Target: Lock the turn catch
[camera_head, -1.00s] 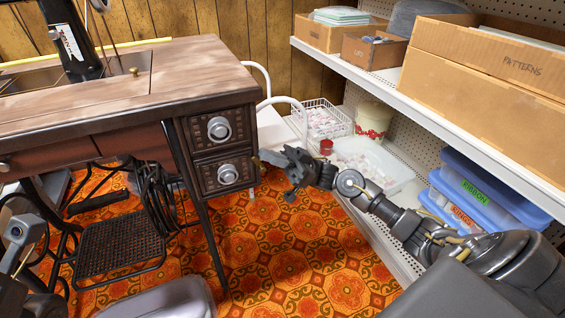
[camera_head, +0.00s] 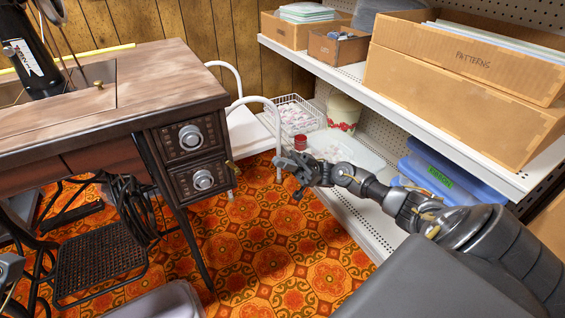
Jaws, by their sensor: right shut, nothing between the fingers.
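The treadle sewing table (camera_head: 130,95) stands at left, with a dark drawer cabinet (camera_head: 165,165) under its right end. The cabinet's right side face is mostly hidden from this angle. My left gripper's fingers are not visible.
A white shelf unit (camera_head: 420,118) with cardboard boxes (camera_head: 455,80) runs along the right. A white wire basket (camera_head: 297,117), a red-patterned tub (camera_head: 343,115) and blue bins (camera_head: 440,175) sit on its lower shelf. Patterned floor (camera_head: 270,240) lies open between table and shelf.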

